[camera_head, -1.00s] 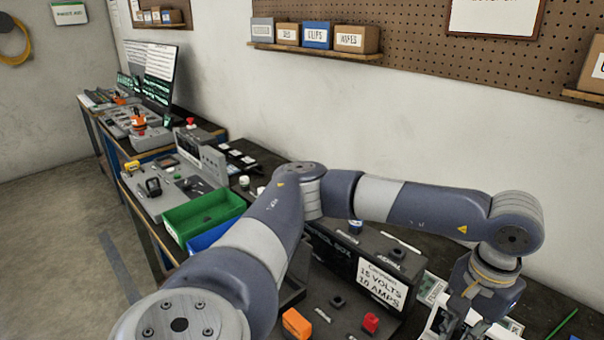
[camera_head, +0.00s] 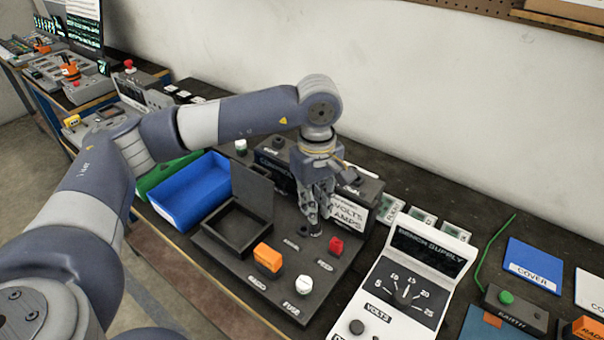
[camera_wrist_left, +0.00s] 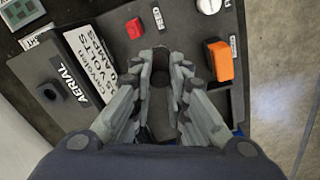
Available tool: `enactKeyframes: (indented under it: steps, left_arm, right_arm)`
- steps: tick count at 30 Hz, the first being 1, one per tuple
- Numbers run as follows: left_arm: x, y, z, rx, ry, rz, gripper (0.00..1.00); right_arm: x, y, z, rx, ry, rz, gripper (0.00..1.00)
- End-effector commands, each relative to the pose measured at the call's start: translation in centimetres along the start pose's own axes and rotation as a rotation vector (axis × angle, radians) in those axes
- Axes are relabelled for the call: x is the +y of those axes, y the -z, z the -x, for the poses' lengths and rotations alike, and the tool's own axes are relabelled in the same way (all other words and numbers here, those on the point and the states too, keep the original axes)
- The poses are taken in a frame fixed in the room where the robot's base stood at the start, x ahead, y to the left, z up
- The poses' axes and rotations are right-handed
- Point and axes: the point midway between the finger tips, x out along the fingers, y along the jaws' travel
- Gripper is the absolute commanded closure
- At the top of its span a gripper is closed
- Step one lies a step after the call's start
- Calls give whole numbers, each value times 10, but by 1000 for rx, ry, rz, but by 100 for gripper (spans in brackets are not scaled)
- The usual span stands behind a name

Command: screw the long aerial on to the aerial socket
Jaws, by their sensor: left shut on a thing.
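My left gripper (camera_head: 315,220) points straight down over the dark panel, beside the label "AERIAL", and is shut on a dark, round, upright thing, seemingly the long aerial. In the left wrist view the fingers (camera_wrist_left: 162,80) close on both sides of this aerial (camera_wrist_left: 160,62), seen nearly end-on. The fingers hide most of it, and I cannot tell whether its foot still touches the panel. The aerial socket (camera_wrist_left: 47,91) is a dark raised fitting beside another "AERIAL" label on the control box (camera_wrist_left: 82,100), left of the fingers. My right gripper is not in view.
Around the gripper stand a red knob (camera_head: 336,245), an orange block (camera_head: 268,257) and a white knob (camera_head: 304,284). An open dark box (camera_head: 238,222) and a blue bin (camera_head: 190,190) lie left. The bench supply (camera_head: 420,265) stands right.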

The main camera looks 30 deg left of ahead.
Motion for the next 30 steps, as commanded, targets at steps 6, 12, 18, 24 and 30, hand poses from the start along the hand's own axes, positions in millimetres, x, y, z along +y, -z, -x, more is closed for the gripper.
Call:
enactKeyframes:
  steps: [6, 12, 18, 24, 30]
  left_arm:
    - [5, 14, 4, -1, 0, 413, 100]
    - [9, 27, 6, -1, 1, 790, 100]
    - [12, 41, 8, 2, 2, 1169, 100]
    - [13, 54, 9, 7, 3, 1540, 100]
    - [14, 64, 8, 12, 5, 1828, 100]
  right_arm:
    - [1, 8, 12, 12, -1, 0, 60]
    - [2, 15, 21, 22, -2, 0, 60]
    - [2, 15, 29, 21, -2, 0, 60]
    - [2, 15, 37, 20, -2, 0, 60]
    - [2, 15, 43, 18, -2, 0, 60]
